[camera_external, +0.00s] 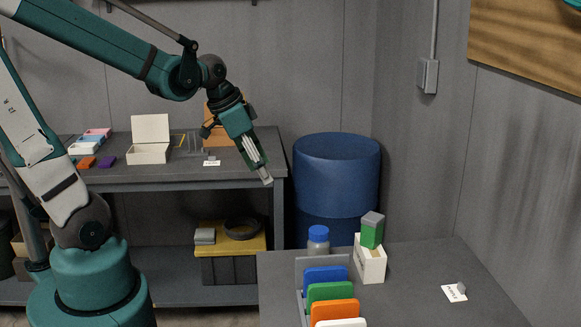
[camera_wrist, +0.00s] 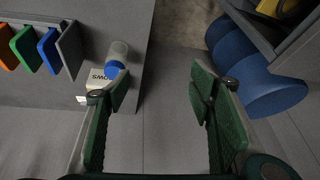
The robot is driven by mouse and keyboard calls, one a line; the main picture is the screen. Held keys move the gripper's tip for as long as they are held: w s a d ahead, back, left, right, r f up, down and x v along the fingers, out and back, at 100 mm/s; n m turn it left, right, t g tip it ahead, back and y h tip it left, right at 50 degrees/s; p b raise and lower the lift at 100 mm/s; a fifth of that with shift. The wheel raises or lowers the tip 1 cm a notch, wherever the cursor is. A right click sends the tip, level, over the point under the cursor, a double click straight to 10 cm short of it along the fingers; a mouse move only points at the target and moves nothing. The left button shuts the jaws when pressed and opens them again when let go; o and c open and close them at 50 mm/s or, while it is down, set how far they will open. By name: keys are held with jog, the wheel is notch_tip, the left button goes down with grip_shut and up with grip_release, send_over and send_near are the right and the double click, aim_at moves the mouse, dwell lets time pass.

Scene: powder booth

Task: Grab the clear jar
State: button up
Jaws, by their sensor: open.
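The clear jar (camera_external: 316,246) with a blue lid stands on the near grey table, behind a rack of coloured panels. In the wrist view the clear jar (camera_wrist: 119,50) is left of centre near the table edge, its blue lid toward the camera. My gripper (camera_external: 262,172) is in the air above and to the left of the jar, pointing down and right. In the wrist view my gripper (camera_wrist: 163,90) is open, with nothing between its green fingers. The left finger lies just beside the jar in the picture but is apart from it.
A white box (camera_external: 370,265) bearing a green container with a grey top (camera_external: 371,232) stands right of the jar. The rack's blue panel (camera_external: 325,275) is in front of it. A large blue barrel (camera_external: 337,175) stands behind. A white card (camera_external: 454,293) lies on the right.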

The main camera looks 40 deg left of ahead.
aim_at(319, 229)
jog(key=w+d+f+m+g, duration=0.1)
jog(key=d+f+m, duration=0.2)
jog(key=d+f, duration=0.1)
jog(key=w+d+f+m+g+h+p, duration=0.1)
jog(key=w+d+f+m, duration=0.1)
jog(key=d+f+m, duration=0.1)
jog(key=w+d+f+m+g+h, duration=0.1)
jog(key=d+f+m+g, duration=0.1)
jog(key=d+f+m, duration=0.2)
jog(key=shift+w+d+f, duration=0.15)
jog(key=shift+d+f, duration=0.05)
jog(key=shift+d, duration=0.4)
jog(key=shift+w+d+f, duration=0.1)
jog(key=shift+d+f, duration=0.05)
jog(key=shift+d, duration=0.45)
jog(key=shift+w+d+f, duration=0.15)
jog(key=shift+d+f, duration=0.05)
jog(key=shift+d, duration=0.4)
jog(key=shift+s+d+f+m+g+p, duration=0.1)
jog(key=shift+d+f+m+g+p, duration=0.2)
jog(key=shift+d+f+m, duration=0.35)
jog(key=shift+h, duration=0.3)
jog(key=shift+f, duration=0.15)
jog(key=shift+x, duration=1.25)
jog(key=shift+f, duration=0.1)
jog(key=shift+b+x, duration=0.5)
jog(key=shift+x, duration=2)
jog(key=shift+c, duration=0.4)
